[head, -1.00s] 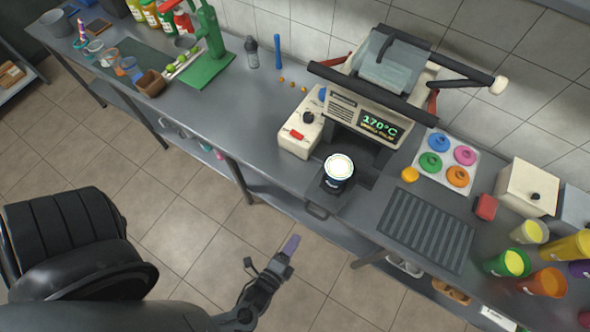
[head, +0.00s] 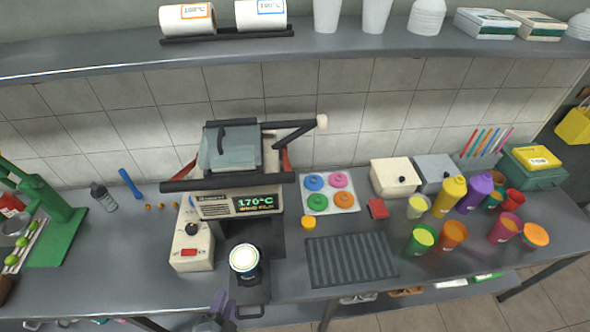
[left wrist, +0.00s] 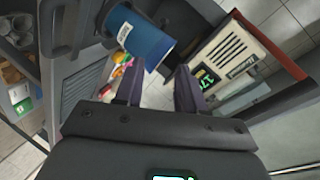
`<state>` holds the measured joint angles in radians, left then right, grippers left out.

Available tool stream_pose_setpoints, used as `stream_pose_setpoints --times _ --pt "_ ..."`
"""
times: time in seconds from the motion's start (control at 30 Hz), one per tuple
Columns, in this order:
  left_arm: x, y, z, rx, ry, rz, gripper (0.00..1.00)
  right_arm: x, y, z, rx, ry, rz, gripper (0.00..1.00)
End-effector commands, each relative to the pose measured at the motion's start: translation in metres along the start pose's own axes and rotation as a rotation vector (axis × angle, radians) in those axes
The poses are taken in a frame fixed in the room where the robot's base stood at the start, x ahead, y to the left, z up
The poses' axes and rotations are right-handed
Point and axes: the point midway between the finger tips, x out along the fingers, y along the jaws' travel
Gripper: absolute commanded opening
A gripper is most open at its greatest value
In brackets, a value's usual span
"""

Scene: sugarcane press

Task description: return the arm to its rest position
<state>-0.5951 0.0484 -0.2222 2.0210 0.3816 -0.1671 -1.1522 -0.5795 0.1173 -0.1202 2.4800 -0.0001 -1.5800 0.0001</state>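My left gripper (head: 217,314) shows at the bottom edge of the head view, in front of the counter edge and below the cup tray of the sealing machine. In the left wrist view its two dark fingers (left wrist: 158,85) stand apart with nothing between them. A cup with a pale, bright top (head: 244,258) stands upright in the machine's pulled-out tray (head: 252,290). A blue cup with a white label (left wrist: 140,38) shows beyond the fingertips in the left wrist view, apart from them. My right gripper is in neither view.
The sealing machine (head: 215,206) reads 170°C. A ridged drip mat (head: 350,260) lies to its right, with several coloured cups and bottles further right. A green press (head: 55,225) stands at the far left. A shelf (head: 380,45) runs above the counter.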

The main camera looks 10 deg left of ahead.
Motion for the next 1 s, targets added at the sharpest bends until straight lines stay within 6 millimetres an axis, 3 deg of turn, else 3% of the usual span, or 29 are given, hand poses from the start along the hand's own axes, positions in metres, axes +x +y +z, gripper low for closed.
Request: stream_pose_setpoints --times 0.1,0.33,0.57,0.7,0.77,1.0 --pt "-0.004 -0.023 -0.015 -0.167 -0.002 0.153 0.39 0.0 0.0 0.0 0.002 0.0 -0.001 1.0" --pt "-0.045 -0.036 -0.027 -0.438 -0.162 0.46 0.39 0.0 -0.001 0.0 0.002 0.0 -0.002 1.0" --pt "-0.097 -0.025 -0.016 -0.628 -0.456 0.648 0.39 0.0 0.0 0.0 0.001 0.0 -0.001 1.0" --pt "-0.122 -0.008 0.001 -0.772 -0.692 0.688 0.39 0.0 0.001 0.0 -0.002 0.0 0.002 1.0" --pt "-0.13 -0.033 -0.012 -0.779 -0.683 0.682 0.39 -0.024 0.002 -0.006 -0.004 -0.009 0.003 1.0" --pt "-0.15 -0.086 -0.037 -0.776 -0.682 0.683 0.39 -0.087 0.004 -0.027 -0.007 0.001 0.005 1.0"
